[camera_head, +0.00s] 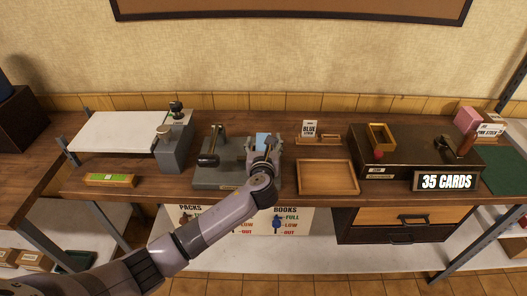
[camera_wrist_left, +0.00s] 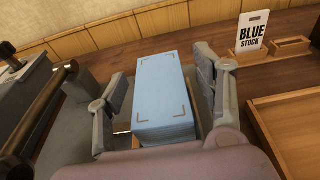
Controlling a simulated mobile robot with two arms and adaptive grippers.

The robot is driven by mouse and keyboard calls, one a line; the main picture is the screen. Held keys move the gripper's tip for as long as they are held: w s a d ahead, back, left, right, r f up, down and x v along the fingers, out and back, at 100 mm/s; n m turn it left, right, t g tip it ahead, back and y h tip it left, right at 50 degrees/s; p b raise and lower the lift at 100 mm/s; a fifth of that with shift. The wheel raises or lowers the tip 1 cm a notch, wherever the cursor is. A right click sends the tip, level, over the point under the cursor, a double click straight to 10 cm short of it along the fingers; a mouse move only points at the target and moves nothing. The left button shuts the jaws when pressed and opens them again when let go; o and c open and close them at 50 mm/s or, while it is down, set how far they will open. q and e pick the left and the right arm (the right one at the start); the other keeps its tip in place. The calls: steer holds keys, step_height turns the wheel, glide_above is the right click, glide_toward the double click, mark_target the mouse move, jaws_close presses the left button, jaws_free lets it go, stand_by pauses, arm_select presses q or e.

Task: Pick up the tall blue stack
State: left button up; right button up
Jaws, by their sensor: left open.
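The tall blue stack (camera_wrist_left: 163,95) stands upright in the left wrist view, a light blue block with dark corner marks on its top. In the head view only a bit of its blue top (camera_head: 262,139) shows past my left gripper (camera_head: 262,158). It sits on the grey press (camera_head: 212,180). In the wrist view my left gripper (camera_wrist_left: 165,105) is open, with one finger on each side of the stack. A gap shows on the right; on the left the finger is close, and I cannot tell if it touches. My right gripper is not seen.
A "BLUE STOCK" card (camera_head: 309,129) stands behind an empty wooden tray (camera_head: 327,178) to the right. The press handle (camera_head: 209,159) is left of the gripper. A dark box with a "35 CARDS" sign (camera_head: 446,181) is farther right; a grey device (camera_head: 175,140) is left.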

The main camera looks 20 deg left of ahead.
arm_select(q)
jaws_close()
stand_by(0.8)
